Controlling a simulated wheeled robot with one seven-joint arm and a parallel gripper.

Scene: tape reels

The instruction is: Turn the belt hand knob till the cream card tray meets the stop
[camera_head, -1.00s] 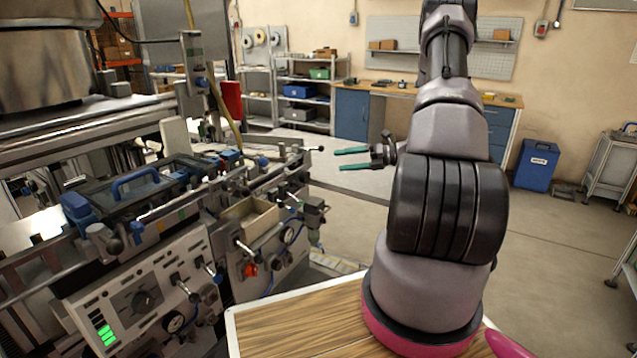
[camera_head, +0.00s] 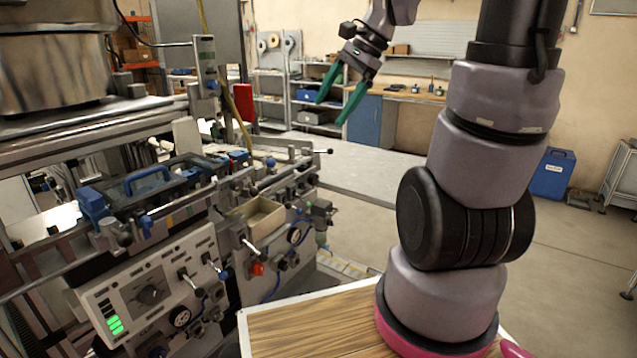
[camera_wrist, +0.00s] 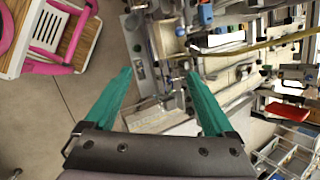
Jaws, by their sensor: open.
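My gripper (camera_head: 331,110) is open and empty, its two green fingers pointing down and left, raised in front of the back shelves in the head view. In the wrist view my gripper (camera_wrist: 158,74) has its fingers spread, with parts of the machine beyond them. A cream open box (camera_head: 262,222), possibly the card tray, sits at the front of the machine in the head view. A black ball-ended rod (camera_head: 328,151) sticks out at the machine's right end. I cannot tell which part is the belt hand knob, nor make out the stop.
The machine (camera_head: 150,215) fills the left, with a control panel (camera_head: 155,290), levers and gauges on its front. A blue-handled cover (camera_head: 150,183) lies on top. A yellow hose (camera_head: 232,115) hangs above. Open floor lies to the right, before a blue bin (camera_head: 552,173).

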